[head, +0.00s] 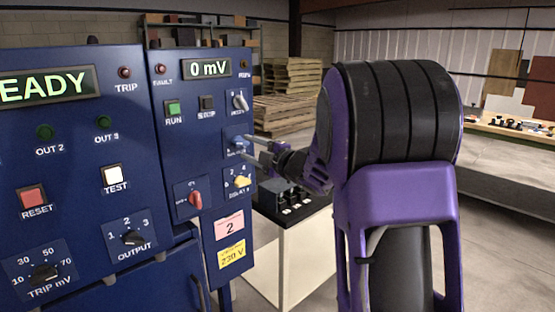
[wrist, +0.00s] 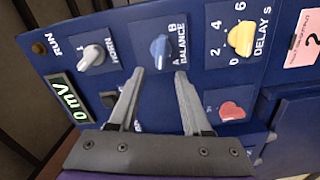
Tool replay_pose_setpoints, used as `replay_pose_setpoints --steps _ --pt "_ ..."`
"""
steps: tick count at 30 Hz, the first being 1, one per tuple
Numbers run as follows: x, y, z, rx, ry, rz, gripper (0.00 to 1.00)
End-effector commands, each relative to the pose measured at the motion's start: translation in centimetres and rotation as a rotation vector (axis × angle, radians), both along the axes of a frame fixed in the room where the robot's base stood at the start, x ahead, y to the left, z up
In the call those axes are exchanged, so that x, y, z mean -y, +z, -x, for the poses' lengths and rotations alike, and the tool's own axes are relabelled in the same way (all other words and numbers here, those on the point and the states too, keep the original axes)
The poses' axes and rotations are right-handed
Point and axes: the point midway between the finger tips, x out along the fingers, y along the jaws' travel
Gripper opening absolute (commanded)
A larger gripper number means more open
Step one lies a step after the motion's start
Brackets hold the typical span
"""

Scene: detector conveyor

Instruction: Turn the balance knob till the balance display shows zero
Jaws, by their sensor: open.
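The balance knob (wrist: 162,50) is blue and sits on the blue panel, labelled BALANCE. In the head view the same blue balance knob (head: 237,143) is small and partly behind my fingers. The balance display (head: 207,68) reads 0 mV in green; it also shows turned on its side in the wrist view (wrist: 70,102). My gripper (wrist: 159,72) is open, its two fingertips pointing at the panel near the balance knob, one toward each side of it. The knob appears just beyond the tips, not clasped. In the head view my gripper (head: 251,149) reaches the panel from the right.
A white horn knob (wrist: 92,54), a yellow delay knob (wrist: 241,39) and a red knob (wrist: 232,110) surround the balance knob closely. The left panel carries a READY display (head: 45,86). A white-sided stand with a black top (head: 300,267) is below my arm.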

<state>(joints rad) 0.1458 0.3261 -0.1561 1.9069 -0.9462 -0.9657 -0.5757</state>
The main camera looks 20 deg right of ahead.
Motion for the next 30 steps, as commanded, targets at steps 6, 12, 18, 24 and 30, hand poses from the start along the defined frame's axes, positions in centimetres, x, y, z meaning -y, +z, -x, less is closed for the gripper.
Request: replay_pose_setpoints --steps 6,12,18,24,30 --pt "2.5 0.1 5.1 0.001 -0.005 -0.002 0.49" --pt "4.4 0.1 9.1 0.002 -0.004 -0.001 0.49" --pt "5.5 0.0 11.5 0.000 -0.002 -0.001 0.49" --pt "5.7 0.0 12.2 0.000 0.000 -0.001 0.49" --pt "5.7 0.0 12.1 0.000 0.000 -0.001 0.49"
